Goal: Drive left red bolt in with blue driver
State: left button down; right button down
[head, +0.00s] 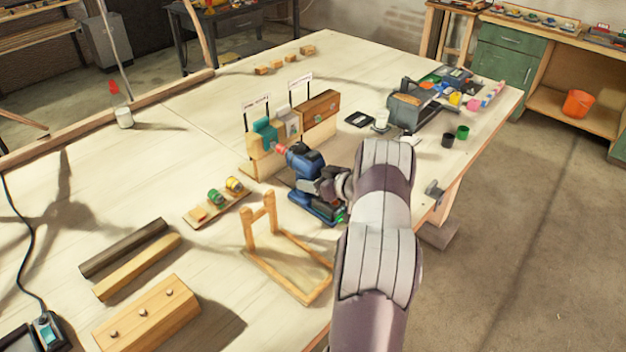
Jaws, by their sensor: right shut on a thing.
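The blue driver (304,160) is in my right gripper (328,186), over the middle of the table, with its nose toward the wooden blocks at the upper left. A small red piece (281,149) shows right at the driver's nose; I cannot tell whether it is the bolt's head or part of the driver, nor whether they touch. A second labelled block (320,107) stands behind to the right. My left gripper is not in view.
A wooden frame with two posts (262,222) stands just in front of the driver. A small board with coloured rolls (217,203) lies to its left. Cups (447,140) and a toolbox (410,106) stand right.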

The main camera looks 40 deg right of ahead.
jog(key=shift+w+r+p, duration=0.15)
jog(key=shift+w+p, duration=0.05)
jog(key=shift+w, duration=0.65)
jog(key=shift+w+r+p, duration=0.1)
jog(key=shift+w+p, duration=0.1)
jog(key=shift+w, duration=0.6)
dwell(6.3)
